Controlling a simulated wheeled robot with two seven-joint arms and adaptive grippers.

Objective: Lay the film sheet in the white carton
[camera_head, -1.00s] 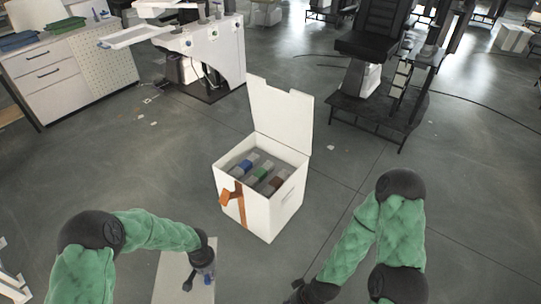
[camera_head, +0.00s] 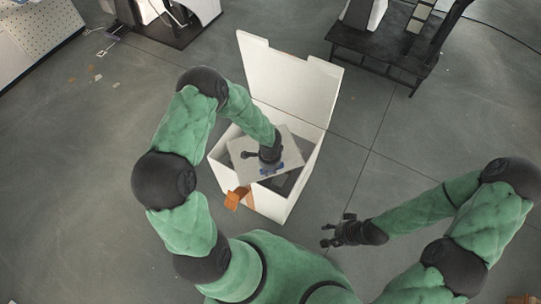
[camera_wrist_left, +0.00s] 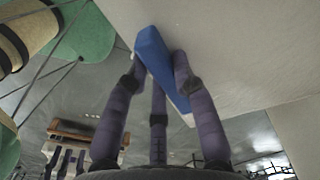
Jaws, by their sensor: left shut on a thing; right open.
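The white carton (camera_head: 290,85) stands on the floor in the middle of the head view, its lid raised at the back. The pale grey film sheet (camera_head: 240,151) is tilted across the carton's opening; I cannot tell how far it is below the rim. My left gripper (camera_head: 269,163) is over the carton, shut on the sheet's blue grip piece (camera_head: 279,168). In the left wrist view the fingers (camera_wrist_left: 165,75) close on the blue piece (camera_wrist_left: 155,55) against the sheet (camera_wrist_left: 240,50). My right gripper (camera_head: 335,235) is open and empty, right of the carton.
Dark contents (camera_head: 290,181) show in the carton beside the sheet. A black stand (camera_head: 385,50) is at the back right and a white cabinet (camera_head: 35,40) at the far left.

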